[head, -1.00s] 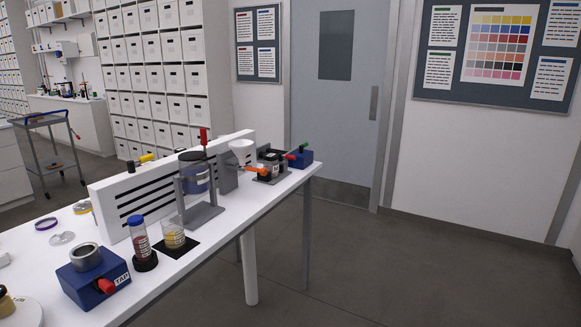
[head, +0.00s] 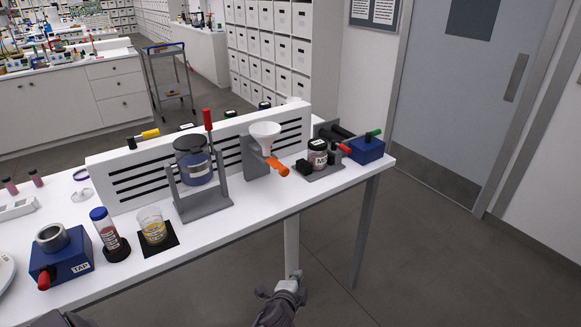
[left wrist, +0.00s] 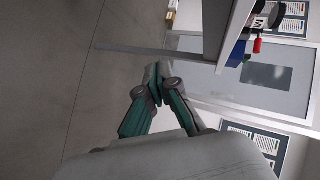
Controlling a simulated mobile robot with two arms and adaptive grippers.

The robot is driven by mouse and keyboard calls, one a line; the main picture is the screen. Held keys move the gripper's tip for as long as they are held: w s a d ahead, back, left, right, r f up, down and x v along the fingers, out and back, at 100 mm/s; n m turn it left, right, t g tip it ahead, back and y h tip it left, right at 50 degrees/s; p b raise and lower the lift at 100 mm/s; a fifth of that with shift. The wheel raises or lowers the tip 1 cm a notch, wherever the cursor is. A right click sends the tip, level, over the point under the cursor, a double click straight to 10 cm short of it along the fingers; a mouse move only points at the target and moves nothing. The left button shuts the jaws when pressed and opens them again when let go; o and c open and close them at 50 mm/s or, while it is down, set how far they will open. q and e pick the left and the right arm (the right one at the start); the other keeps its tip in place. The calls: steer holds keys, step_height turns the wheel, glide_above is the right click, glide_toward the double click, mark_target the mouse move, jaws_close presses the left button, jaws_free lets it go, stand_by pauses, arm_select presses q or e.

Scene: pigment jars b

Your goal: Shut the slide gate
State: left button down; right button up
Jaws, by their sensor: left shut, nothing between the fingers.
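The slide gate shows as an orange handle (head: 278,167) that sticks out toward the front right under a white funnel (head: 265,134) on a grey stand (head: 254,158). The gate's plate is hidden, so I cannot tell how far it is out. My left gripper (head: 291,285) is shut and empty. In the head view it is beyond the table's front edge, over the floor, well apart from the handle. In the left wrist view my gripper (left wrist: 156,84) shows shut fingers, with the table edge above and to the right. My right gripper is not in view.
On the white table (head: 235,218), left of the funnel, stand a blue jar in a grey frame (head: 203,205), a beaker (head: 152,226) and a blue tap box (head: 63,268). To the right stand a small jar (head: 318,154) and a blue block (head: 367,150). A slotted white panel (head: 130,172) runs behind.

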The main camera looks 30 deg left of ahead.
arm_select(q)
step_height(320, 180, up, 10)
steer(key=w+a+t+y, duration=0.1)
steer(key=w+a+t, duration=0.1)
steer(key=w, duration=0.1)
steer(key=m+t+y+p, duration=0.1)
steer(key=t+y+p, duration=0.1)
steer(key=y, duration=0.1)
glide_toward(280, 171)
steer(key=s+d, duration=0.3)
steer(key=d, duration=0.4)
steer(key=s+a+p+x, duration=0.1)
steer(key=a+x, duration=0.1)
steer(key=x, duration=1.1)
steer(key=shift+f+p, duration=0.25)
steer(key=shift+p, duration=0.15)
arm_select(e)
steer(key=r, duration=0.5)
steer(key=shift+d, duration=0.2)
arm_select(q)
steer(key=shift+a, duration=0.15)
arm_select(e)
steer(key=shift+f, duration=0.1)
